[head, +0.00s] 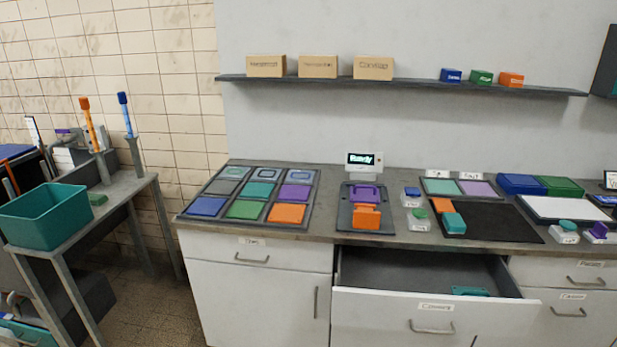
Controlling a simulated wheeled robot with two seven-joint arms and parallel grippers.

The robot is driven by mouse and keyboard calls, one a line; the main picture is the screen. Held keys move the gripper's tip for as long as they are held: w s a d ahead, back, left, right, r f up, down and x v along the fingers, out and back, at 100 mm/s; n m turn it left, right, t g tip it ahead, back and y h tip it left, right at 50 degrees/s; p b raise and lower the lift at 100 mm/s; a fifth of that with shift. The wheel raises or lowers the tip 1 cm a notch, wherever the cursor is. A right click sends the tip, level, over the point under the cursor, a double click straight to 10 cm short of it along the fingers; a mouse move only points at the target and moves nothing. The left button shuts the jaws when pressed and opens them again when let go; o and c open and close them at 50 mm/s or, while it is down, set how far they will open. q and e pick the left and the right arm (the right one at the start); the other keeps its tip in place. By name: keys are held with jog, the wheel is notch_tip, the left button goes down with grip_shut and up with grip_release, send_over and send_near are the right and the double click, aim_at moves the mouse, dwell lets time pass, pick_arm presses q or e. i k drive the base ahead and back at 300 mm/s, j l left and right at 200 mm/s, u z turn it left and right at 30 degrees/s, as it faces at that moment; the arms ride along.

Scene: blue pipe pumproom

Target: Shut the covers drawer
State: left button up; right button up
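The covers drawer (433,313) is pulled open from the middle of the counter in the head view. Its white front carries a small label (436,307), too small to read surely, and a grey bar handle (432,327). The dark inside shows, with a teal piece (470,291) lying near the front right. The drawer front stands out ahead of the cabinet face. Neither of my grippers is in view.
Closed drawers flank it, one at left (252,251) and others at right (571,269). The countertop holds a colored tile tray (253,195), a small display device (363,161) and a black mat (495,222). A side table with a teal bin (45,222) stands left.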

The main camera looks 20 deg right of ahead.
aim_at(397, 289)
jog(key=z, duration=1.45)
